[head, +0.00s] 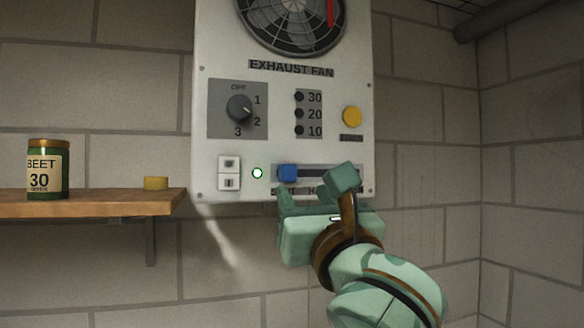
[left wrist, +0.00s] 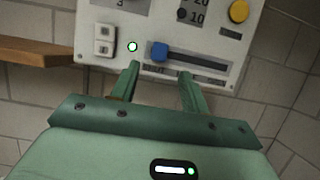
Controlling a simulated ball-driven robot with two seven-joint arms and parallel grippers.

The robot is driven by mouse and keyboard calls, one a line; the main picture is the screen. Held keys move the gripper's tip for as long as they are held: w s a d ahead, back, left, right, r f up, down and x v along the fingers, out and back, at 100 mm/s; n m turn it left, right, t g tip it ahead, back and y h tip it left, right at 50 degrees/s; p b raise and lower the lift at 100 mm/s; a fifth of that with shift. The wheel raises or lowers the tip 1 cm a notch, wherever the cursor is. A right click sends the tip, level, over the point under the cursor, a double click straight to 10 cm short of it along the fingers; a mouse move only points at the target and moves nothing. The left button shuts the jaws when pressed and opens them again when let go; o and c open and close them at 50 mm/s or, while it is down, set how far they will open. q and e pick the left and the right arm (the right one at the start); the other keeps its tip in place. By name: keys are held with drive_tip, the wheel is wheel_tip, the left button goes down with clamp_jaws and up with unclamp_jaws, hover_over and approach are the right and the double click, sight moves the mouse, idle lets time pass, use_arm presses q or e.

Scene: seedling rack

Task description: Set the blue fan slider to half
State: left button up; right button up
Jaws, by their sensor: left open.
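The blue fan slider (head: 287,173) sits at the left end of its dark horizontal slot (head: 318,173), low on the white exhaust fan panel (head: 220,100). The labels below the slot are partly hidden by my left gripper (head: 313,187). That gripper is open and empty, just below and in front of the slot, with one finger below the knob and the other to its right. In the left wrist view, the blue slider (left wrist: 159,51) shows just beyond and between the open fingertips (left wrist: 159,71), apart from them. My right gripper is not in view.
A lit indicator (head: 257,173) and a white rocker switch (head: 229,173) are left of the slider. A rotary knob (head: 239,108) and yellow button (head: 352,117) sit above. A wooden shelf (head: 100,205) at left holds a beet can (head: 47,170) and a yellow block (head: 156,183).

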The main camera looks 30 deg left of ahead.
sight(290, 175)
use_arm(q)
drive_tip(key=p+x, duration=0.1)
drive_tip(key=x, duration=0.5)
drive_tip(key=shift+r, duration=0.2)
drive_tip(key=shift+w+a+p, duration=0.3)
drive_tip(key=shift+a, duration=0.05)
